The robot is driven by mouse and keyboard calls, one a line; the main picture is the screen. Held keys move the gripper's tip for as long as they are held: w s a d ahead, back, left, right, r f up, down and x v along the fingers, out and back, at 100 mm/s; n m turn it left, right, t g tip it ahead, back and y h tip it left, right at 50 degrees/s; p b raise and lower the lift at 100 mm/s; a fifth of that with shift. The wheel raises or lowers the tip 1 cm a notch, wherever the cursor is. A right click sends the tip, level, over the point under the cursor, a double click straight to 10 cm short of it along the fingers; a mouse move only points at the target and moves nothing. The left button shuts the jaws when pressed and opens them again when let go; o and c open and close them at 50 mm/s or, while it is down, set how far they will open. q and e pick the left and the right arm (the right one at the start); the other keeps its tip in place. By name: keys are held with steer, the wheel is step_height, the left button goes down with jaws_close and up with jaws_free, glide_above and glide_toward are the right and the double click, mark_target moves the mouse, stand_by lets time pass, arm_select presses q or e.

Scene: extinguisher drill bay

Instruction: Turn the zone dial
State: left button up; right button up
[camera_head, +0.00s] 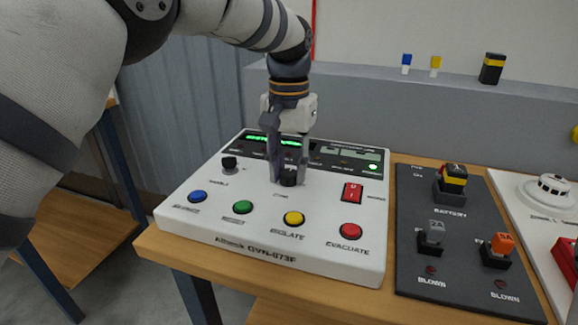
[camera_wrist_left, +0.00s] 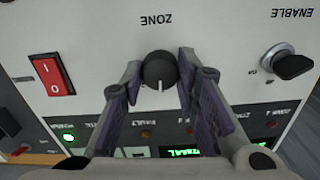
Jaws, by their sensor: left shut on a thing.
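The zone dial (camera_wrist_left: 159,70) is a round black knob with a white pointer line, on the white control panel (camera_head: 180,215) under the word ZONE in the left wrist view. In the head view the dial (camera_head: 289,181) shows between the fingertips. My left gripper (camera_head: 288,178) points down at the panel from above and is shut on the dial, one finger on each side. In the left wrist view the left gripper (camera_wrist_left: 160,75) has its purple pads at the knob's sides. The pointer line points toward the bottom of that view. My right gripper is not in view.
The panel also has a black enable key knob (camera_head: 230,163), a red rocker switch (camera_head: 352,192) and several coloured buttons in front, including the red EVACUATE button (camera_head: 350,231). A dark fuse board (camera_head: 462,262) lies to the right on the wooden table (camera_head: 150,240).

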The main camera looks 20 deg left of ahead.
mark_target(289, 172)
arm_select(q)
steer(key=shift+n, duration=0.6)
steer(key=o, duration=1.2)
steer(key=shift+c, duration=0.2)
step_height(289, 172, up, 12)
